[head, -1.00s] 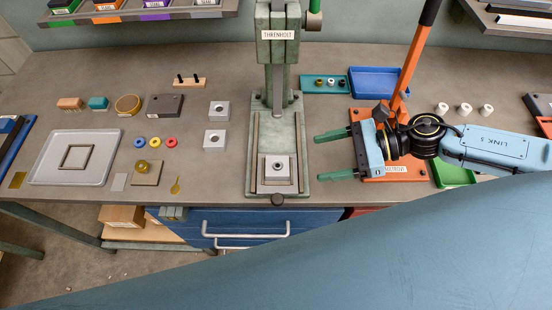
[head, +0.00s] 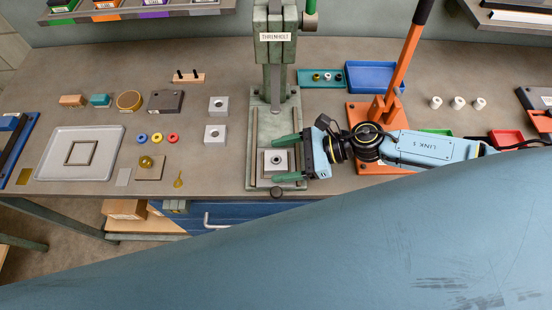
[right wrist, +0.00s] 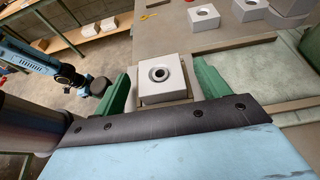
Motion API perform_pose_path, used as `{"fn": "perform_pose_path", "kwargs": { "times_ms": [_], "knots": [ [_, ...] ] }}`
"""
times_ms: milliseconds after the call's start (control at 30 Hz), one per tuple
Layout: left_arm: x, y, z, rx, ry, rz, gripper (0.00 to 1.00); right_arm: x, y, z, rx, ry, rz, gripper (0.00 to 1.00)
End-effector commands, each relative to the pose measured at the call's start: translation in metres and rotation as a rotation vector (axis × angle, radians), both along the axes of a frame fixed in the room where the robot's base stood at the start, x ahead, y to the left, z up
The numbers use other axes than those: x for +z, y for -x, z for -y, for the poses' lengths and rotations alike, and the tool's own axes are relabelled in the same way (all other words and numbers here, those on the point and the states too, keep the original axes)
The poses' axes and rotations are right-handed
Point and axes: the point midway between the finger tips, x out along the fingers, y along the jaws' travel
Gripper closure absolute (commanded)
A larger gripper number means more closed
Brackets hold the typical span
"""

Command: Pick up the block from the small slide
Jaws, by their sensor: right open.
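The block (head: 275,161) is pale grey with a dark ringed hole on top. It sits on the small slide (head: 262,183) at the front of the green press. My right gripper (head: 289,158) is open, with one green finger behind the block and one in front in the head view. In the right wrist view, the block (right wrist: 159,74) stands between the open fingers (right wrist: 163,88), with a visible gap on the left; contact on the right is hard to tell.
The press column (head: 275,75) rises just behind the slide. Two similar grey blocks (head: 215,134) stand left of the press. An orange lever press (head: 377,112) stands to the right, close to my right arm. A grey tray (head: 110,145) lies at the left.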

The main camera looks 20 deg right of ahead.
Motion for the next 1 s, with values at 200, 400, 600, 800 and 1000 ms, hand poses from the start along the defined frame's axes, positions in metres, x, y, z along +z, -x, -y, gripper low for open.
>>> {"fn": "perform_pose_path", "kwargs": {
  "times_ms": [200, 400, 600, 800, 1000],
  "knots": [
    [0.0, 0.001, 0.0, 0.0, 0.0, -0.002, 0.64, 0.0, 0.0, 0.0, 0.0, 0.0, 0.0, 0.46],
    [0.0, 0.0, 0.0, 0.0, 0.0, -0.001, 0.64, 0.0, 0.0, 0.0, 0.0, 0.0, 0.0, 0.73],
    [0.0, 0.0, 0.0, 0.0, 0.0, 0.0, 0.64, 0.001, 0.0, 0.0, 0.0, -0.001, 0.001, 0.79],
    [0.0, -0.002, 0.0, 0.0, -0.001, 0.002, 0.64, 0.004, 0.0, 0.0, 0.001, 0.0, 0.002, 0.79],
    [0.001, -0.002, 0.0, 0.0, 0.0, 0.003, 0.64, 0.017, -0.001, 0.0, 0.002, 0.0, 0.004, 0.79]
  ]
}}
